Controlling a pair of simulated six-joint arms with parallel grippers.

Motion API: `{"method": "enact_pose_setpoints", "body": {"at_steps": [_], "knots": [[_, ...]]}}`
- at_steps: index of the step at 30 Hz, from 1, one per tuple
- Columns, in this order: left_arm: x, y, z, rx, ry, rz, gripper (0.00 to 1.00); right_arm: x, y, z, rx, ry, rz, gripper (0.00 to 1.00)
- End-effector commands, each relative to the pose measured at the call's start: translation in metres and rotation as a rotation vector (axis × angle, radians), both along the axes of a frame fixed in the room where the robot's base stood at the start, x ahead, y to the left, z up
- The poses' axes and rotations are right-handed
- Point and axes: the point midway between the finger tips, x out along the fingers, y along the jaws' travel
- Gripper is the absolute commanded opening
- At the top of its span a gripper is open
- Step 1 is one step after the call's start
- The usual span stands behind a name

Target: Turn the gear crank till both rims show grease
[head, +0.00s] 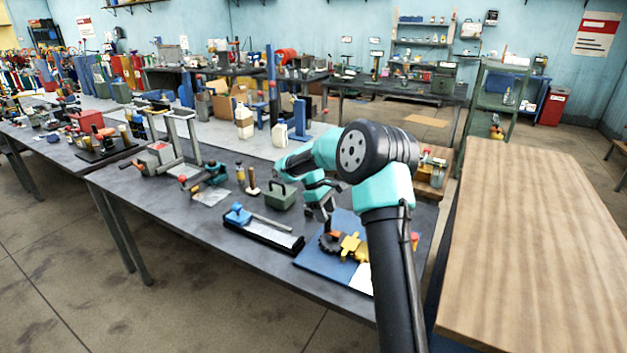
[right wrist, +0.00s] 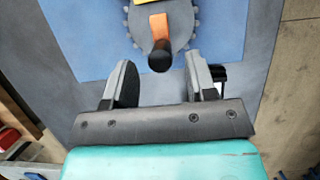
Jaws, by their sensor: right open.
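A dark toothed gear (head: 330,243) with a yellow part (head: 353,247) beside it stands on a blue mat (head: 318,262) near the table's front right. In the right wrist view the grey gear (right wrist: 181,24) carries an orange crank arm (right wrist: 160,26) that ends in a black knob (right wrist: 160,57). My right gripper (head: 324,217) is above the gear in the head view. In the right wrist view its open, empty jaws (right wrist: 157,76) are apart, with the knob ahead of the gap between them. I cannot make out a second gear or any grease on the rims. My left gripper is not in view.
A black tray with a blue-handled tool (head: 262,230) lies left of the mat. A green box (head: 283,196) and small bottles (head: 240,174) stand behind it. A wooden tabletop (head: 540,240) is at the right. My right arm hides part of the mat.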

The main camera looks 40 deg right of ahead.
Motion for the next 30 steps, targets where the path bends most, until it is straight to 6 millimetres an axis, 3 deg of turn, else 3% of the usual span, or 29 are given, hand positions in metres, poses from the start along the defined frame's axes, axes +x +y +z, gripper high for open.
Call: {"method": "enact_pose_setpoints", "body": {"at_steps": [12, 18, 30], "knots": [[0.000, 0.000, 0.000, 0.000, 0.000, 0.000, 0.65, 0.030, 0.012, 0.076, -0.001, -0.003, 0.001, 0.52], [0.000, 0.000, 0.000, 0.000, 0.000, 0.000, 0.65, 0.041, 0.016, 0.105, -0.001, -0.001, 0.000, 0.52], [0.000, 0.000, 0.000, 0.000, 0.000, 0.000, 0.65, 0.046, 0.018, 0.118, 0.001, 0.000, 0.001, 0.52]]}}
